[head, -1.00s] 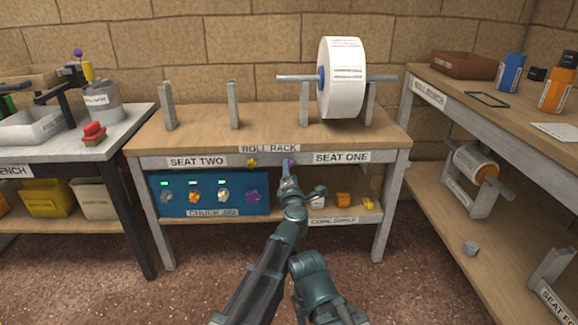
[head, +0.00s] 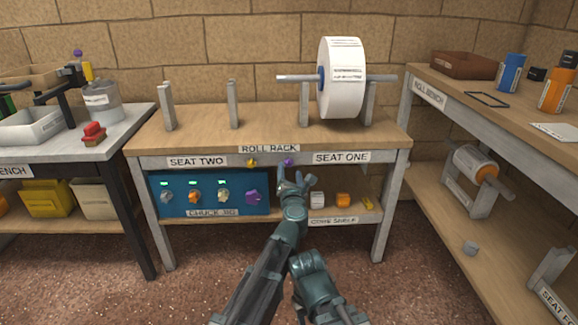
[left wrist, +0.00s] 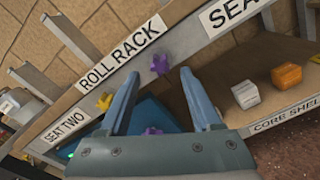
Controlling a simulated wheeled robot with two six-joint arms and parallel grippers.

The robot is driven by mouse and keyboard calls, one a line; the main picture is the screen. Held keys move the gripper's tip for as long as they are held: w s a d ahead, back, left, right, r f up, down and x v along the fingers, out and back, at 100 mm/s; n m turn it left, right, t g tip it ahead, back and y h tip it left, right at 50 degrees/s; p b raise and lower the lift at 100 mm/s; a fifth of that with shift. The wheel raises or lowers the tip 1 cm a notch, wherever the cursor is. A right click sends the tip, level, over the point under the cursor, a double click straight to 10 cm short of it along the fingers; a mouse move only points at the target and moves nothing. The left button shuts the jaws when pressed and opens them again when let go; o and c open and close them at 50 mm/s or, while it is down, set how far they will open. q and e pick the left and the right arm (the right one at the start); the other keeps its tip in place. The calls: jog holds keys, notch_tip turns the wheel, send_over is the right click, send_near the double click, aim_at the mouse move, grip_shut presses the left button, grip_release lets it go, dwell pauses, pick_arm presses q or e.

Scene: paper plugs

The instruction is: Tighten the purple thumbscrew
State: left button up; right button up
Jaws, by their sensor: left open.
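The purple thumbscrew (head: 288,162) sits on the front rail of the roll rack, between the SEAT TWO and SEAT ONE labels. In the left wrist view the thumbscrew (left wrist: 160,63) shows as a small lobed knob just beyond the fingertips. My left gripper (head: 294,177) is open, below and in front of it; in the wrist view the two fingers of the left gripper (left wrist: 160,74) stand apart with nothing gripped between them. A yellow thumbscrew (head: 251,162) is on the same rail to the left. My right gripper is not in view.
A blue CHUCK panel (head: 179,208) with several knobs, one of them purple (head: 253,197), is on the shelf below. A large white roll (head: 345,78) hangs above on a bar.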

aim_at(289, 165)
pick_arm(q)
jog(key=shift+w+a, duration=0.15)
jog(key=shift+w, duration=1.85)
grip_shut()
